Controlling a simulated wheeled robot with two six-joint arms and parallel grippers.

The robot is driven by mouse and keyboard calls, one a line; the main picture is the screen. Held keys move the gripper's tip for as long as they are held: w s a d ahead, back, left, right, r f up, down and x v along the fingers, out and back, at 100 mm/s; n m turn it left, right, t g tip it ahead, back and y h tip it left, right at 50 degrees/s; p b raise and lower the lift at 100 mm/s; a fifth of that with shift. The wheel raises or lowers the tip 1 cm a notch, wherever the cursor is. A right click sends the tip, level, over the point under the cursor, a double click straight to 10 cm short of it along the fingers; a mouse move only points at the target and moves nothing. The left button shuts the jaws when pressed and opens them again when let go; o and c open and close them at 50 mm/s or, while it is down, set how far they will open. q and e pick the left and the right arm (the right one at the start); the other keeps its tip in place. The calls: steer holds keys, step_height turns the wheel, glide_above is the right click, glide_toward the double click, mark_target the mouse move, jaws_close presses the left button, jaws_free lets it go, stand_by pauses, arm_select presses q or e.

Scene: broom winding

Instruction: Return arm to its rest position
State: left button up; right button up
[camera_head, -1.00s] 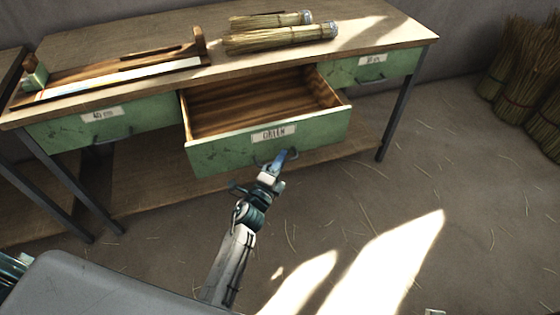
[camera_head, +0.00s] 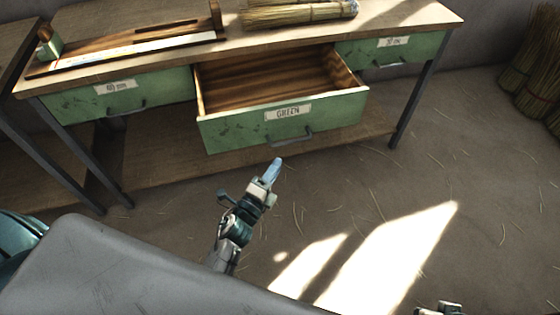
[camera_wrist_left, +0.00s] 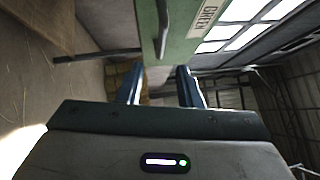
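My left gripper (camera_head: 272,172) is in front of the green drawer (camera_head: 230,135), clear of its handle (camera_head: 292,137). In the left wrist view the two fingers (camera_wrist_left: 159,88) stand apart with nothing between their tips. The handle (camera_wrist_left: 162,28) and the drawer front (camera_wrist_left: 182,30) show ahead of them. The drawer labelled GREEN is pulled out, and the part of its inside that shows is empty. A grey piece at the bottom right edge of the head view may be part of my right arm (camera_head: 440,308); its fingers cannot be made out.
The workbench (camera_head: 400,20) carries straw bundles (camera_head: 300,13) and a wooden board fixture (camera_head: 130,48). Closed drawers flank the open one, left (camera_head: 75,102) and right (camera_head: 360,55). More straw (camera_head: 530,75) stands at far right. The floor before the bench is clear.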

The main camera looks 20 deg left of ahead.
arm_select(q)
steer(key=shift+s, duration=0.1)
stand_by(0.5)
steer(key=s+a+f+n+g+y, duration=0.2)
steer(key=s+a+n+g+y, duration=0.55)
steer(key=a+n, duration=0.6)
steer(key=s+d+n+g+h, duration=0.35)
steer(key=s+n+g, duration=0.4)
steer(key=s, duration=0.85)
step_height(320, 180, down, 19)
steer(key=a+g+p, duration=0.2)
steer(key=p, duration=0.5)
arm_select(e)
step_height(320, 180, down, 20)
steer(key=d+r+g, duration=0.1)
steer(key=d+g, duration=0.1)
arm_select(q)
steer(key=s+a+f+p, duration=0.1)
steer(key=s+f+p, duration=0.4)
steer(key=s+f, duration=0.7)
steer(key=shift+a+f+g+y, duration=0.2)
steer(key=shift+f+g+y, duration=0.15)
steer(key=shift+f, duration=0.55)
arm_select(e)
steer(key=s+d+f, duration=0.1)
steer(key=s+f, duration=1)
steer(key=f, duration=0.3)
steer(key=shift+s+d+m+g, duration=0.3)
steer(key=shift+s+d, duration=0.05)
steer(key=shift+d, duration=0.05)
